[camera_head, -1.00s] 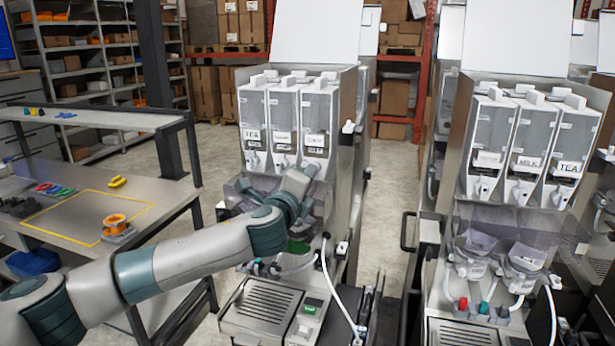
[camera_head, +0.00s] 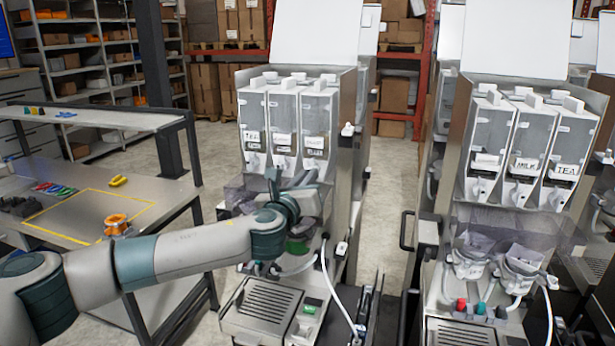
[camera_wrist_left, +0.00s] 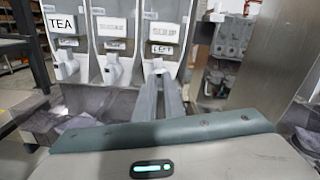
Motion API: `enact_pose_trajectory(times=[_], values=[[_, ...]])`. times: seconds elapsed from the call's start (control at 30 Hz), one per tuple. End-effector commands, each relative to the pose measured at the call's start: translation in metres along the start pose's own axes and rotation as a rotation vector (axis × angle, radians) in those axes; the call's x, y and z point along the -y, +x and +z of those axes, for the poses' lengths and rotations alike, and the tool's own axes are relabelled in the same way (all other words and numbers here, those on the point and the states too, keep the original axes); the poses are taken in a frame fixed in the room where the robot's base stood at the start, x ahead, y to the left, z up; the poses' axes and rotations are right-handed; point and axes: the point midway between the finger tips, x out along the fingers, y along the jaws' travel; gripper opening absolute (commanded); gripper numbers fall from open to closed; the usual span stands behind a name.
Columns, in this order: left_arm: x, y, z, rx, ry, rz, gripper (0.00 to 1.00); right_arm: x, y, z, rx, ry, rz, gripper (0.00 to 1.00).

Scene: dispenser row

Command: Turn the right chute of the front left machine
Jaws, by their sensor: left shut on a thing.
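The front left machine (camera_head: 285,130) has a row of three clear canisters, the left one labelled TEA, each with a pale chute at its foot. The right chute (camera_wrist_left: 158,66) shows in the wrist view at the tips of my left gripper (camera_wrist_left: 160,82), under the right canister (camera_wrist_left: 163,32). The two fingers are close together and shut on this chute; they hide part of it. In the head view my left gripper (camera_head: 303,180) is in front of the right canister's foot, partly hidden by my wrist. My right gripper is not in view.
The middle chute (camera_wrist_left: 108,70) and left chute (camera_wrist_left: 65,65) are close to the left of my fingers. Mixing bowls and hoses are below. A second machine (camera_head: 520,150) stands to the right. A table (camera_head: 60,215) with an orange spool (camera_head: 116,224) is at left.

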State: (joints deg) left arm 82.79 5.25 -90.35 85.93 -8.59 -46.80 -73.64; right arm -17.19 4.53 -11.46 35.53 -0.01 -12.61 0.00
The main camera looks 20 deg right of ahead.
Motion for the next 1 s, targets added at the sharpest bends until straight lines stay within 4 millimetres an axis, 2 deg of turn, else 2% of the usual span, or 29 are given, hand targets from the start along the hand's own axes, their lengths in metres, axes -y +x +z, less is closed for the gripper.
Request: enact_pose_trajectory(times=[0.2,0.4,0.9,0.93,1.0], values=[[0.0,-0.0003,-0.0026,-0.005,0.149,-0.001,0.0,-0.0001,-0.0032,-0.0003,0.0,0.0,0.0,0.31],[-0.0002,-0.0003,-0.0037,-0.006,0.224,-0.001,0.0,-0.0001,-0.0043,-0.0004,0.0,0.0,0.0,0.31],[-0.0002,-0.0004,-0.0043,-0.006,0.248,-0.001,0.0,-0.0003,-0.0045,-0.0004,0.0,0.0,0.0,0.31],[-0.0002,-0.0004,-0.0044,-0.006,0.248,-0.001,0.14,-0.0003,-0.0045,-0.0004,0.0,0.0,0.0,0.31],[-0.0002,-0.0004,-0.0041,-0.006,0.248,-0.001,0.28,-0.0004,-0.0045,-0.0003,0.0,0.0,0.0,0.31]])
